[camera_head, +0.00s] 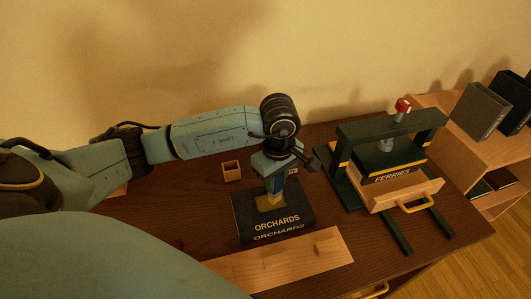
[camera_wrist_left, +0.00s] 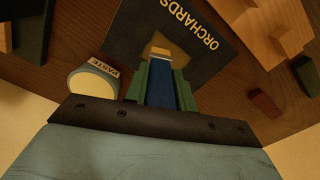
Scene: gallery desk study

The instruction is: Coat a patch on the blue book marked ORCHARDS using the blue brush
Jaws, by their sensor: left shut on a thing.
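The blue book marked ORCHARDS (camera_head: 243,228) lies flat on the desk with its spine toward the front; in the left wrist view its dark cover (camera_wrist_left: 205,20) fills the top middle. My left gripper (camera_head: 276,185) is above the book, pointing down, shut on the blue brush. The blue brush handle (camera_wrist_left: 185,93) shows between the fingers, and its pale tan tip (camera_wrist_left: 160,52) reaches over the cover. A round pot labelled PASTE (camera_wrist_left: 93,82) stands beside the gripper. My right gripper is not in view.
A dark green press (camera_head: 345,133) with a red-topped screw holds a book marked FERRIES (camera_head: 392,175) at the right. A pale wooden board (camera_head: 235,272) lies in front. A shelf (camera_head: 475,155) with dark books is at far right.

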